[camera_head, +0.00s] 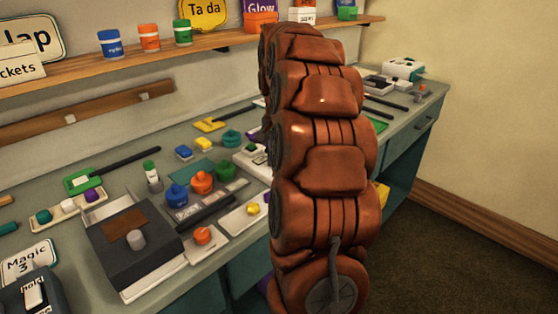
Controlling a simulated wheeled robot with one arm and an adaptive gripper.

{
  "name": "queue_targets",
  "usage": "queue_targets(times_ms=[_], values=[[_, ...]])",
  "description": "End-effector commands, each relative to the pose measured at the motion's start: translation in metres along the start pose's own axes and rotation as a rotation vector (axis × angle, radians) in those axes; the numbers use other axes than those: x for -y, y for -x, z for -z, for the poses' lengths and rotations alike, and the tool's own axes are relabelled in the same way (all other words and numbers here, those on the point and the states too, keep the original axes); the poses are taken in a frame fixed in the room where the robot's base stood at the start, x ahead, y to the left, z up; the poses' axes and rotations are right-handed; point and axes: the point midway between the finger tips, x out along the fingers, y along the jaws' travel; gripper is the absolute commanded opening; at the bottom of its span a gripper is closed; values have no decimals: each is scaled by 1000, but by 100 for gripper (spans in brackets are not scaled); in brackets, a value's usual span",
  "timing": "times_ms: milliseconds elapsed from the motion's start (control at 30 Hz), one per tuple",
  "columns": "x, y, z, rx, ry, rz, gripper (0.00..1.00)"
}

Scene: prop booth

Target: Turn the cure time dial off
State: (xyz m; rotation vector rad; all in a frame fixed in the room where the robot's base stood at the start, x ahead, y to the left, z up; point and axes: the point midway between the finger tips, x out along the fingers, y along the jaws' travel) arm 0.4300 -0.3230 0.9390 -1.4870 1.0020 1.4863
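I cannot tell for certain which control is the cure time dial. A dark grey box (160,262) on the bench at lower left has a brown panel and a round grey knob (136,239) on its top. Just right of it, a small white plate (208,247) carries an orange round knob (202,235). No label for cure time is readable on either. My reddish-brown arm rises through the middle of the view and hides part of the bench. My gripper is not visible, and nothing is seen touching either knob.
The grey-green bench (228,262) is crowded with small pots, trays and tools. A dark box with a white switch (33,295) stands at the lower left corner. A wooden shelf (100,66) with jars and signs runs above. Open floor (470,265) lies at right.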

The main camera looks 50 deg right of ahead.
Motion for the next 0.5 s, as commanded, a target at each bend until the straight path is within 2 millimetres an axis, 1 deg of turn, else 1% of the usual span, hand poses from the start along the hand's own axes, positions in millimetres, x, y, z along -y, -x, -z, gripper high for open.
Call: queue_targets(times_ms=[500], values=[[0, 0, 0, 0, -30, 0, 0]])
